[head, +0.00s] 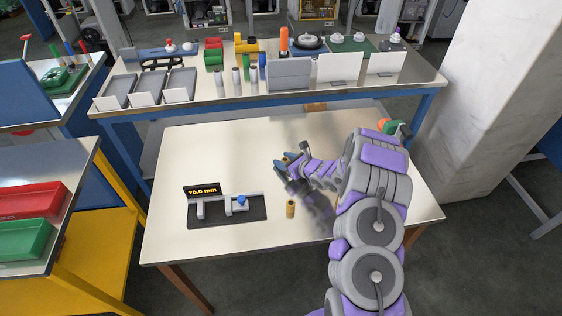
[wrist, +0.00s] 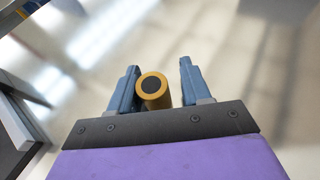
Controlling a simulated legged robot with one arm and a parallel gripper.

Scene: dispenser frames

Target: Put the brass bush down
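The brass bush (head: 290,208) is a small yellow-brown cylinder standing upright on the cream table, right of the measuring gauge. My gripper (head: 283,162) shows above it in the head view, apart from it, with blue fingers spread. In the wrist view, the bush (wrist: 152,88) shows end-on with its dark bore, between the open fingers of my gripper (wrist: 158,82). It appears close to the left finger, with a clear gap to the right one. Whether it touches the left finger cannot be told.
A green and orange object (head: 390,127) is at the table's far right corner. A back bench (head: 260,95) holds trays and parts. The table's middle left is clear.

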